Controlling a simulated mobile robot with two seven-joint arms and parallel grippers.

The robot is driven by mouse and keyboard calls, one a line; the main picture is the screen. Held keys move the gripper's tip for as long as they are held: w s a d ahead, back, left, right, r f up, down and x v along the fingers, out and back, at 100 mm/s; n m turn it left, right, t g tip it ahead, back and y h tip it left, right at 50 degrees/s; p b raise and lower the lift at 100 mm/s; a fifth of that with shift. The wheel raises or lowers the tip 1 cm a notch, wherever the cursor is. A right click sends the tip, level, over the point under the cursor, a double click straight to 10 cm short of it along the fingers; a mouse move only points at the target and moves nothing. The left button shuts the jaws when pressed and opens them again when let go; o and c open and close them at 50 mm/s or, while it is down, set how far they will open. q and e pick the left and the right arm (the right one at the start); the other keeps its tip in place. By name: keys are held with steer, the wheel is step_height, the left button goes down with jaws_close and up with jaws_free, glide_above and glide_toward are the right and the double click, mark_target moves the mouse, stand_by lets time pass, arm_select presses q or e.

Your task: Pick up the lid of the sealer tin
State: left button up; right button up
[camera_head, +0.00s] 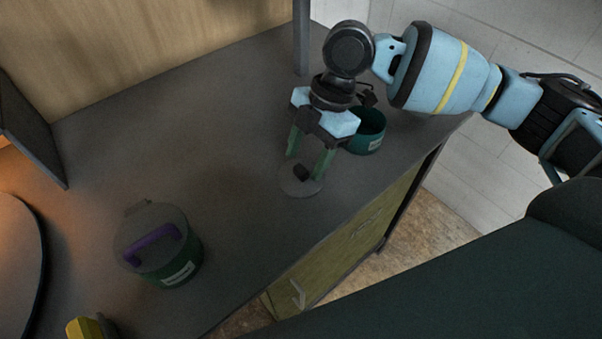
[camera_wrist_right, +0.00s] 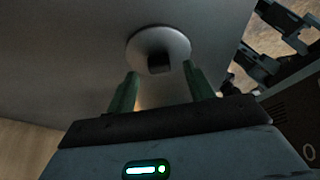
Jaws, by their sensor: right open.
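A round grey lid (camera_head: 292,188) with a small dark knob (camera_head: 301,172) lies flat on the grey worktop. It also shows in the right wrist view (camera_wrist_right: 178,45), its dark knob (camera_wrist_right: 159,64) facing the gripper. My right gripper (camera_head: 306,167) is open above the lid, its green fingers pointing down on either side of the knob. I cannot tell whether they touch it. An open dark green tin (camera_head: 366,138) with a pale label stands just behind the gripper, partly hidden by it; the label is unreadable. My left gripper is not in view.
A green tin (camera_head: 180,268) with a grey lid and purple handle stands at the left. A yellow object (camera_head: 84,328) is cut off at the bottom edge. A grey post (camera_head: 301,40) rises behind.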

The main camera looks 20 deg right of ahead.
steer(key=shift+x, duration=1.05)
steer(key=c, duration=1.1)
steer(key=shift+r, duration=0.1)
steer(key=shift+r, duration=0.5)
step_height(320, 180, up, 2)
steer(key=shift+w+r, duration=0.1)
steer(key=shift+r, duration=0.1)
steer(key=s+d, duration=0.1)
steer(key=s, duration=0.4)
steer(key=s+d+r, duration=0.1)
steer(key=s+d, duration=0.1)
steer(key=s, duration=0.3)
steer(key=s+d, duration=0.2)
steer(key=s, duration=0.3)
steer(key=shift+s+d+r, duration=0.1)
steer(key=shift+s+r, duration=0.05)
steer(key=shift+r, duration=0.05)
